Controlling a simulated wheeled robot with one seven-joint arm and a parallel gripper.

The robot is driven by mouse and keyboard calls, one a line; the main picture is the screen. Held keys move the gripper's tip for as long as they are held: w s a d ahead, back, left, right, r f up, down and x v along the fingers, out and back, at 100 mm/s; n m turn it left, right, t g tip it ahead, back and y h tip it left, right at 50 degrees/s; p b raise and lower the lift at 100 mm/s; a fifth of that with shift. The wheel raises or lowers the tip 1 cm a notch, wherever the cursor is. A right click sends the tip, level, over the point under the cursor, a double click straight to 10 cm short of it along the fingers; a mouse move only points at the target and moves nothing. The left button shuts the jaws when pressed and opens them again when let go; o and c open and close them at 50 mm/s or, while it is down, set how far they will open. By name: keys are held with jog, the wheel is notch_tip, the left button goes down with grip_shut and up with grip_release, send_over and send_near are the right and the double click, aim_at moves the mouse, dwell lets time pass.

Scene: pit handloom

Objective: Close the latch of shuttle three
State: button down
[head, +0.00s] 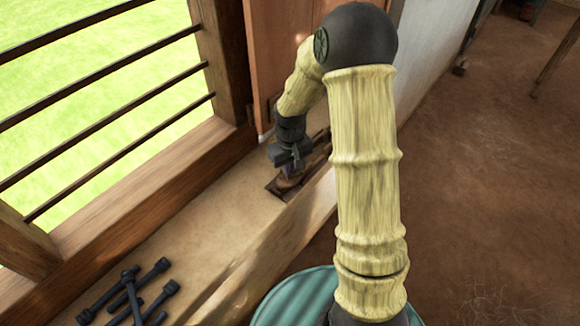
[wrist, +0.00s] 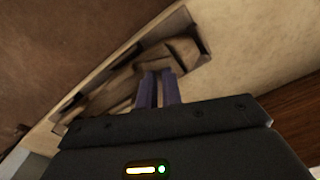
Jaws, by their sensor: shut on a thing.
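A brown wooden shuttle (wrist: 183,50) lies in a shallow wooden tray (wrist: 190,22) in the wrist view. In the head view the tray (head: 277,190) sits on the window sill, partly hidden by my arm. My gripper (wrist: 160,75) reaches down to the shuttle; its two purple fingers are close together with a thin part between them. In the head view my gripper (head: 289,171) is over the tray. The fingers hide the part they hold, and I cannot make out the latch itself or any number on the shuttle.
The pale sill (head: 190,207) runs along a barred window (head: 110,105). Several dark bolt-like pieces (head: 130,290) lie at its near left. A wooden shutter (head: 273,55) stands beside the tray. The earthen floor (head: 480,170) at right is mostly clear.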

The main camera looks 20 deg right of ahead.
jog(key=m+p, duration=0.1)
jog(key=m, duration=0.3)
jog(key=shift+r+m+p, duration=0.1)
jog(key=shift+m+p, duration=0.2)
jog(key=m+p, duration=0.2)
jog(key=m, duration=0.2)
jog(key=shift+m, duration=0.3)
jog(key=m+p, duration=0.2)
jog(key=m, duration=0.2)
jog(key=c, duration=1.8)
grip_release()
